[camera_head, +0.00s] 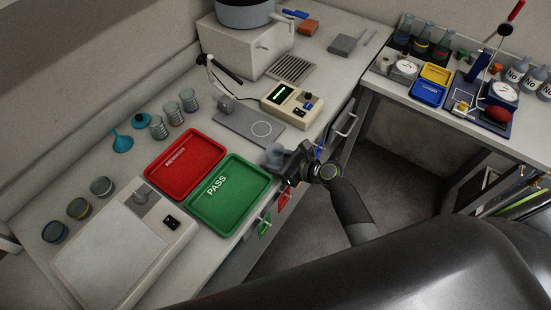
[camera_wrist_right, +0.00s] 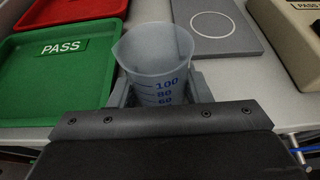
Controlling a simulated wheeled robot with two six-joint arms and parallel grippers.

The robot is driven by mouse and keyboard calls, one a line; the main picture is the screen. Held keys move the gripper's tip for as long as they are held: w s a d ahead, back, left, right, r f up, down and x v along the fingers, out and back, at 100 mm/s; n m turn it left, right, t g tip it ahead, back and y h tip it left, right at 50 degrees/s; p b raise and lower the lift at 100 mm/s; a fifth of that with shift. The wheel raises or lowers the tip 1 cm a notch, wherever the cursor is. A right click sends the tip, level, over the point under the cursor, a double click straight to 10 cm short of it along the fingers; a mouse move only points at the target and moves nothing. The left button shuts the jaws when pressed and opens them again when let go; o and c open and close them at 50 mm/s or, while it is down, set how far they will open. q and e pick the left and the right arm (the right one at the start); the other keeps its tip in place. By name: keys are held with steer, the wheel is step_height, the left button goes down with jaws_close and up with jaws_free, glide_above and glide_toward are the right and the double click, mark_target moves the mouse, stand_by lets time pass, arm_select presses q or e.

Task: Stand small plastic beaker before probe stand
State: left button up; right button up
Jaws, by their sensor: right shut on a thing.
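My right gripper (camera_head: 285,163) is shut on the small plastic beaker (camera_head: 274,153), a translucent cup with blue graduations. In the right wrist view the beaker (camera_wrist_right: 158,65) stands upright between the fingers, its open mouth up. It is in front of the grey probe stand plate (camera_head: 247,122), which bears a white ring and a small grey block at its far left end. The plate also shows in the right wrist view (camera_wrist_right: 225,50). I cannot tell whether the beaker touches the bench. My left gripper is not in view.
The green PASS tray (camera_head: 236,218) lies just left of the beaker, with the red tray (camera_head: 160,178) beyond it. A beige meter (camera_head: 292,104) with a lit display stands right of the plate. Several small glass beakers stand along the back. Little bare bench shows around the gripper.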

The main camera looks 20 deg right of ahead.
steer(key=shift+f, duration=0.15)
steer(key=o, duration=1)
